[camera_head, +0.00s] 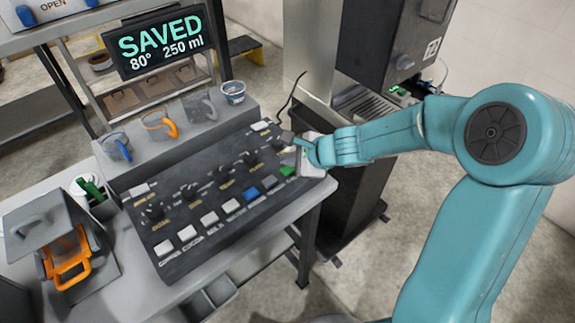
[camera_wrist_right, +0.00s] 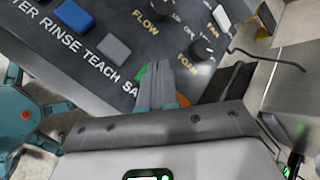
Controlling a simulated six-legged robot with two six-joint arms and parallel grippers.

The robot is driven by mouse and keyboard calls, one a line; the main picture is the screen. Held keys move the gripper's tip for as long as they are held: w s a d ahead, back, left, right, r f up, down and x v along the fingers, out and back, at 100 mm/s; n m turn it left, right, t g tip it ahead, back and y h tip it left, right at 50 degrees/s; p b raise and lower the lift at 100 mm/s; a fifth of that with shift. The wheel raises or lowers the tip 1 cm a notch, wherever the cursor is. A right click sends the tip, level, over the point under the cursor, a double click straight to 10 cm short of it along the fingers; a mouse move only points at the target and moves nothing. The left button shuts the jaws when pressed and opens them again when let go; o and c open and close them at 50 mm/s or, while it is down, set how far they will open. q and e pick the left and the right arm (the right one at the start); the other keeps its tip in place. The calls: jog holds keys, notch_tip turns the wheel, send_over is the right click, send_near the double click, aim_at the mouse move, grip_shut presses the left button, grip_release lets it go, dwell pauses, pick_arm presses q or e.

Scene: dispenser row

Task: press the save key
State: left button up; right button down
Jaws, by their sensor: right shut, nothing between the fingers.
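The green save key (camera_head: 287,171) is at the right end of the lower key row on the dark sloped panel (camera_head: 215,258). In the right wrist view a sliver of the green key (camera_wrist_right: 141,71) shows beside my fingers, with "SA" readable and the rest covered. My right gripper (camera_wrist_right: 157,75) is shut and empty, its fingertips right at the key; I cannot tell whether they touch it. In the head view the right gripper (camera_head: 299,160) is at the panel's right end. The display (camera_head: 158,40) reads "SAVED 80° 250 ml". My left gripper is not in view.
A blue key (camera_head: 252,193) and a grey key (camera_head: 270,182) lie left of the green one. Several knobs stand above the row, including the foam knob (camera_wrist_right: 203,50). Cups (camera_head: 160,124) stand on the ledge behind. A dark machine (camera_head: 385,40) stands to the right.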

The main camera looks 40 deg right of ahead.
aim_at(290, 172)
jog(key=shift+r, duration=0.1)
notch_tip(290, 172, up, 5)
jog(key=p, duration=0.4)
jog(key=shift+p, duration=0.35)
jog(key=shift+s, duration=0.1)
dwell(0.4)
